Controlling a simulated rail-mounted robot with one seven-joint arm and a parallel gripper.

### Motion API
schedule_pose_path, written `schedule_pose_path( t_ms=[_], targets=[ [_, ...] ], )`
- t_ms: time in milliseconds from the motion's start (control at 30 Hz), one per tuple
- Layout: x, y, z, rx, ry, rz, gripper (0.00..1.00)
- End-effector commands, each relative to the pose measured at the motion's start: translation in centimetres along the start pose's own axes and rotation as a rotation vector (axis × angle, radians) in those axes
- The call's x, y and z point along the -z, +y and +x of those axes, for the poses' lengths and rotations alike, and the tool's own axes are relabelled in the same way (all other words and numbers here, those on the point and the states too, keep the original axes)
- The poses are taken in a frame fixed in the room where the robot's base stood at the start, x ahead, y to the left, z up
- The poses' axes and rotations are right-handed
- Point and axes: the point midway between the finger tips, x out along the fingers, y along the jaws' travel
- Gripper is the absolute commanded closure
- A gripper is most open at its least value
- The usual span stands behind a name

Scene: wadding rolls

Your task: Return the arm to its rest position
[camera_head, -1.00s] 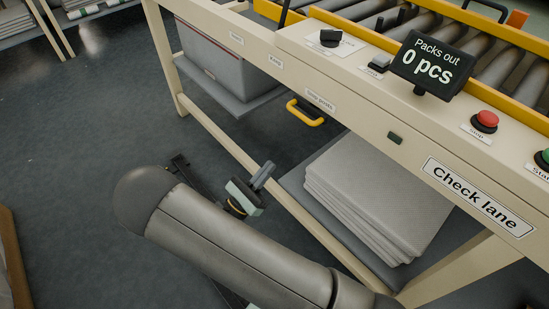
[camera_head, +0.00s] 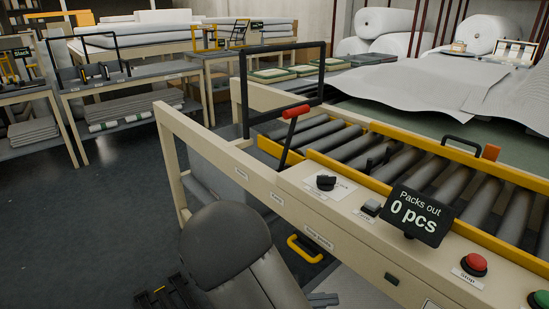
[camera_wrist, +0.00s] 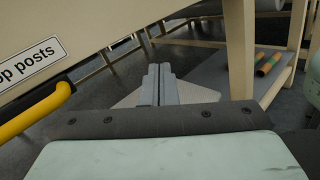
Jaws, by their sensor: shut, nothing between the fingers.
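My gripper (camera_wrist: 160,84) shows in the wrist view with its two grey fingers together and nothing between them. In the head view, my grey arm rises at the bottom in front of the bench (camera_head: 262,196). Only a small grey part near the bottom edge may belong to the gripper there; the fingers cannot be made out.
The bench carries a roller conveyor (camera_head: 400,170), a black counter display (camera_head: 415,215) reading 0 pcs, a red stop button (camera_head: 477,263) and a red-handled lever (camera_head: 293,125). The yellow handle (camera_head: 305,249) juts from its front. Open floor (camera_head: 100,220) lies to the left.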

Motion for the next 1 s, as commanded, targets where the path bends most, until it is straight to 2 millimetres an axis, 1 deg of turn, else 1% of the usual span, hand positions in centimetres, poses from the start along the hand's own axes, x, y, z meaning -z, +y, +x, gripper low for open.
schedule_pose_path(
  t_ms=[33,100,167,200,267,300,367,400,500,600,700,800,1000],
  targets=[
    [-3.4,-0.7,1.9,0.132,0.092,0.035,1.00],
    [-5.7,-2.3,3.5,0.303,0.215,0.089,1.00],
    [-7.6,-3.7,4.4,0.444,0.319,0.148,1.00],
    [-8.9,-4.5,4.8,0.534,0.387,0.193,1.00],
    [-10.8,-5.6,5.0,0.667,0.487,0.272,1.00],
    [-12.1,-6.2,5.0,0.751,0.553,0.330,1.00],
    [-14.1,-6.8,4.8,0.870,0.647,0.426,1.00],
    [-15.4,-7.1,4.6,0.945,0.708,0.495,1.00],
    [-18.4,-7.3,3.9,1.106,0.843,0.673,1.00],
    [-20.9,-7.0,3.3,1.223,0.947,0.837,1.00],
    [-22.6,-6.6,2.9,1.296,1.014,0.961,1.00],
    [-23.4,-6.3,2.7,1.332,1.050,1.032,1.00],
    [-23.5,-6.2,2.6,1.346,1.064,1.057,1.00]
  ],
)
